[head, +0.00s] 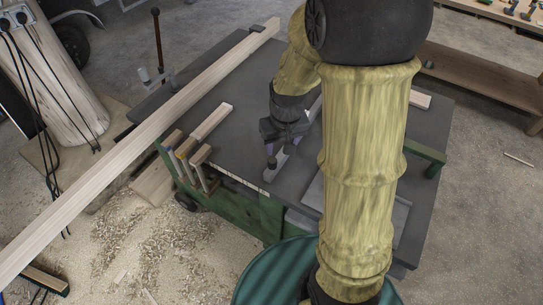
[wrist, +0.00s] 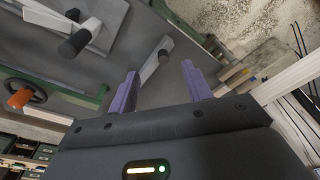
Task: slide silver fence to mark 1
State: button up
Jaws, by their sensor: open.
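The silver fence (head: 280,165) is a narrow pale-grey bar on the dark table top, partly hidden by my arm and gripper in the head view. My gripper (head: 270,160) is over the fence in the head view. In the wrist view my gripper (wrist: 160,68) is open, with nothing visibly clamped; contact cannot be told. A pale strip (head: 238,181) runs along the table's front edge; no mark 1 is readable.
A long wooden beam (head: 150,135) crosses the table's left side.

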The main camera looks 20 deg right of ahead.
jog(key=n+g+p, duration=0.1)
jog(key=p, duration=0.3)
send_over(272, 160)
notch_tip(272, 160, down, 3)
jog(key=shift+s, duration=0.1)
jog(key=shift+f, duration=0.1)
notch_tip(272, 160, down, 17)
jog(key=p, duration=0.4)
jog(key=shift+f, duration=0.1)
grip_shut()
